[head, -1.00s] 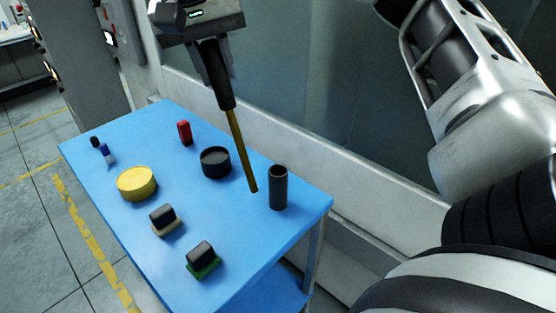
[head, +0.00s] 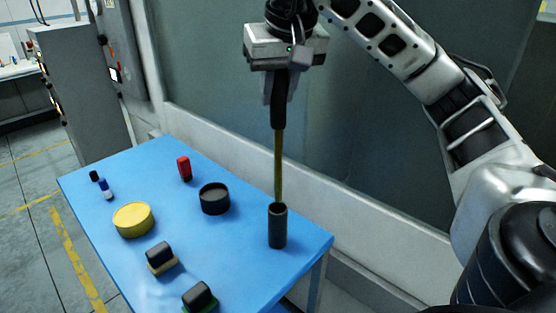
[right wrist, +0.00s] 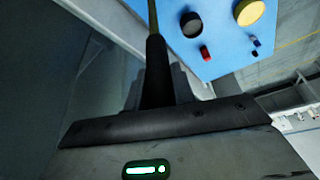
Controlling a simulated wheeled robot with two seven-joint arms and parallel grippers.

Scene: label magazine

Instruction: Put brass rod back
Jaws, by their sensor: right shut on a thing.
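The brass rod (head: 278,165) hangs close to upright below my right gripper (head: 280,98), with a thick dark upper part in the jaws. The gripper is shut on it. The rod's lower end meets the rim of the upright dark tube (head: 278,230) on the blue table; I cannot tell whether the tip is inside or just behind the rim. In the right wrist view the rod (right wrist: 153,16) runs up out of the jaws (right wrist: 158,80), and its far end is out of frame. My left gripper is not in view.
The blue table (head: 225,260) also holds a black round cup (head: 214,199), a yellow disc (head: 133,219), a red block (head: 184,168), small blue-white and black pieces, and two dark blocks on coloured bases. A low wall ledge (head: 350,200) runs behind the table.

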